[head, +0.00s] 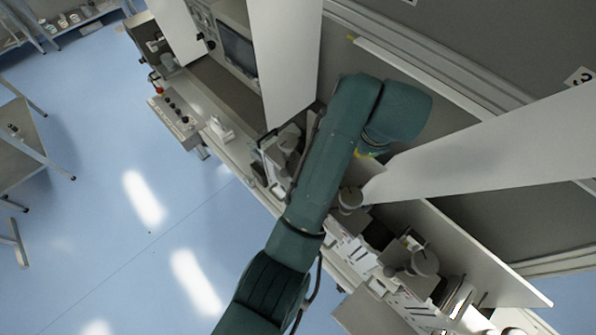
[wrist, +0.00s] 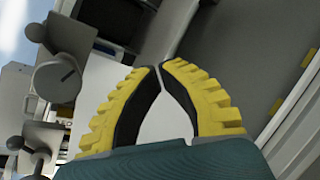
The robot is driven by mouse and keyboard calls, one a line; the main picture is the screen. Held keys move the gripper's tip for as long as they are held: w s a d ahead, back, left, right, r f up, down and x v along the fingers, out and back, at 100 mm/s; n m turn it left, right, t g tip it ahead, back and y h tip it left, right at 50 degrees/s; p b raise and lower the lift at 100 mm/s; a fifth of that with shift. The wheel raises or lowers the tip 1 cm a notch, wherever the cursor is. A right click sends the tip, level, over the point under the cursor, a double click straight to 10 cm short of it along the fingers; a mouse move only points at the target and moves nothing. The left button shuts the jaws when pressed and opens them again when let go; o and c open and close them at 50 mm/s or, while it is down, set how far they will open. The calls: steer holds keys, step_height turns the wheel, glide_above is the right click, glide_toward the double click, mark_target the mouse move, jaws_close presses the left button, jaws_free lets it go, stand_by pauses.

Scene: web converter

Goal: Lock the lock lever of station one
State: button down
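My gripper (wrist: 160,68) has yellow ribbed fingers with black pads. Their tips meet in the wrist view, with nothing seen held between them. In the head view only a bit of yellow shows below the end of my arm, and the fingers are mostly hidden. A grey round part with a short arm (wrist: 57,80) lies left of the fingers in the wrist view, apart from them. Similar round grey parts, one nearer (head: 424,263) and one farther (head: 350,198), show on the machine in the head view. I cannot tell which part is station one's lock lever.
White panels stand out from the machine at the left (head: 285,60) and right (head: 490,150) of my arm. A control panel with knobs (head: 175,115) is at the upper left. The blue floor (head: 120,200) is largely open. Tables (head: 20,155) stand at the far left.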

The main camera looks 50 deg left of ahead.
mark_target(295, 178)
steer(key=s+a+f+m+g, duration=0.1)
steer(key=s+a+g, duration=0.1)
steer(key=s, duration=0.1)
steer(key=s+a+f+m+g+h, duration=0.1)
steer(key=s+f+g, duration=0.1)
steer(key=s+g, duration=0.1)
steer(key=shift+s+a+f, duration=0.2)
steer(key=shift+s+a, duration=0.15)
steer(key=shift+s, duration=0.45)
steer(key=x, duration=0.3)
steer(key=s+a+x, duration=0.1)
steer(key=x, duration=0.7)
steer(key=shift+s+a+r, duration=0.15)
steer(key=shift+a+r, duration=0.15)
steer(key=shift+s+a+f, duration=0.3)
steer(key=shift+s+a, duration=0.05)
steer(key=shift+a, duration=0.1)
steer(key=shift+a+m, duration=0.1)
steer(key=shift+m, duration=0.2)
